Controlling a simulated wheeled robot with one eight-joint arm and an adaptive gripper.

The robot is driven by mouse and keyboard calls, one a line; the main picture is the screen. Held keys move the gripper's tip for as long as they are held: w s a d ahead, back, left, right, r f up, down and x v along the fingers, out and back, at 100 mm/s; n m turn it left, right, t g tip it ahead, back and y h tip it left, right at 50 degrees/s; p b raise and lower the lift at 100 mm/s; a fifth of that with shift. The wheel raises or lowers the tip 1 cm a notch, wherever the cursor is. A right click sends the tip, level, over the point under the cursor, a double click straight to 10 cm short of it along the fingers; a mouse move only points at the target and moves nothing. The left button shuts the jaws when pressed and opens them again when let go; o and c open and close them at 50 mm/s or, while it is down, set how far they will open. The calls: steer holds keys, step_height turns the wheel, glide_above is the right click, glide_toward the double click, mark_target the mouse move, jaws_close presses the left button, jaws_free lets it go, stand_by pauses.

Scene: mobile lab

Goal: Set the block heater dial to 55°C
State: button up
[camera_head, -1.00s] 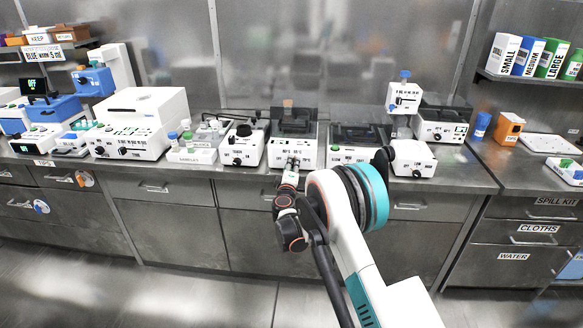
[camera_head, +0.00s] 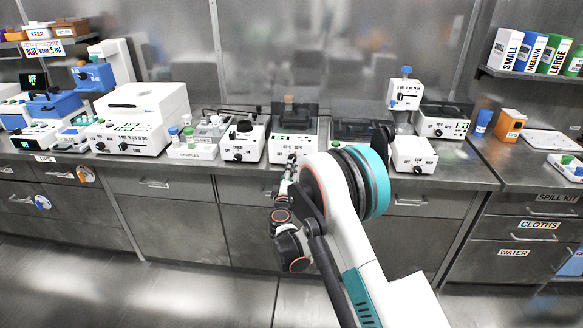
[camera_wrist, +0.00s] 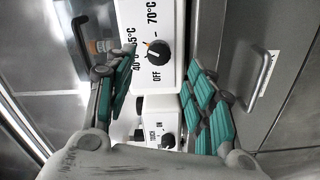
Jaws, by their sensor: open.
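The block heater (camera_head: 292,146) is a white unit with a dark top, in the middle of the counter in the head view. Its black dial (camera_wrist: 158,52) shows in the wrist view, ringed by OFF, 40°C, 55°C and 70°C labels. An orange and white mark on the dial faces the upper left, toward the 55°C side; its exact setting is hard to tell. My gripper (camera_wrist: 161,58) is open, its teal fingers on either side of the dial in the picture. I see no clear contact. In the head view, my gripper (camera_head: 291,165) is small in front of the heater.
Similar white units with black dials flank the heater, one on the left (camera_head: 240,147) and one on the right (camera_head: 414,157). Drawers with protruding handles (camera_head: 410,206) line the counter front. The floor (camera_head: 150,285) in front on the left is clear.

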steer(key=shift+s, duration=2.1)
steer(key=s+d+r+m+g+h, duration=0.25)
steer(key=d+r+m, duration=0.25)
steer(key=d+r, duration=0.75)
steer(key=s+d+r+m+g+h, duration=0.2)
steer(key=s+d+r+m+g, duration=0.4)
steer(key=s+d, duration=0.55)
steer(key=s+d+m+g+y, duration=0.1)
steer(key=s+y, duration=0.1)
steer(key=s, duration=1.3)
steer(key=s+d+f+m+g+y, duration=0.1)
steer(key=s+m+y, duration=0.1)
steer(key=s, duration=1.4)
steer(key=shift+d+f+y, duration=0.15)
steer(key=shift+d+y, duration=0.25)
steer(key=shift+y, duration=0.15)
